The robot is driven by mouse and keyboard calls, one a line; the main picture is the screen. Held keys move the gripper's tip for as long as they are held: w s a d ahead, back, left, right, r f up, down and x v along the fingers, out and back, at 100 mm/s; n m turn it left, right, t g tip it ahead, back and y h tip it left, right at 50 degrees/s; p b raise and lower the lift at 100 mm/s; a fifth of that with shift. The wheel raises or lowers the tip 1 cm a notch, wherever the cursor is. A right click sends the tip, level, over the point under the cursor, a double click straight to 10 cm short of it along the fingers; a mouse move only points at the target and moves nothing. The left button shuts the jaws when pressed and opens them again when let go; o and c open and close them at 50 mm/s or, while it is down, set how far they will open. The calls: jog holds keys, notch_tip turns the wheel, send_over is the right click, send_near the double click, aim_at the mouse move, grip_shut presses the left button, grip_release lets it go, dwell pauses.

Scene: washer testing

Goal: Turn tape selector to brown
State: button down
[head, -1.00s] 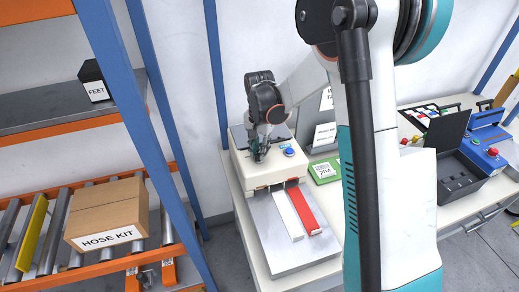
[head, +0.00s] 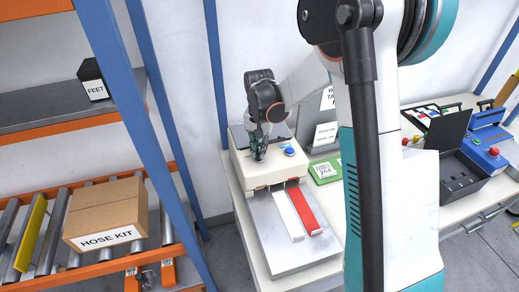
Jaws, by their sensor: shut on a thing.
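The tape machine (head: 264,172) is a cream box on the bench, with a blue button (head: 289,151) on its top. White tape (head: 289,217) and red tape (head: 304,211) strips lie side by side on the metal plate at its front. My gripper (head: 259,156) points down at the left part of the machine's top. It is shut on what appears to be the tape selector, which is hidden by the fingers. No brown tape or selector marking can be made out.
A green card (head: 325,171) lies right of the machine. A dark open bin (head: 462,172) and a blue box with buttons (head: 488,153) stand further right. A blue rack post (head: 140,125), roller shelf and hose kit box (head: 106,213) are at left.

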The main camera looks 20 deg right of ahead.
jog(key=n+b, duration=0.1)
jog(key=n, duration=0.3)
jog(key=shift+a+n, duration=0.1)
jog(key=shift+n, duration=0.2)
jog(key=n, duration=0.4)
jog(key=shift+a+n+b, duration=0.1)
jog(key=shift+n+b, duration=0.2)
jog(key=n, duration=0.6)
jog(key=shift+a+b, duration=0.1)
jog(key=shift+b, duration=0.25)
jog(key=c, duration=1.9)
grip_release()
jog(key=shift+c, duration=0.2)
notch_tip(320, 180, up, 12)
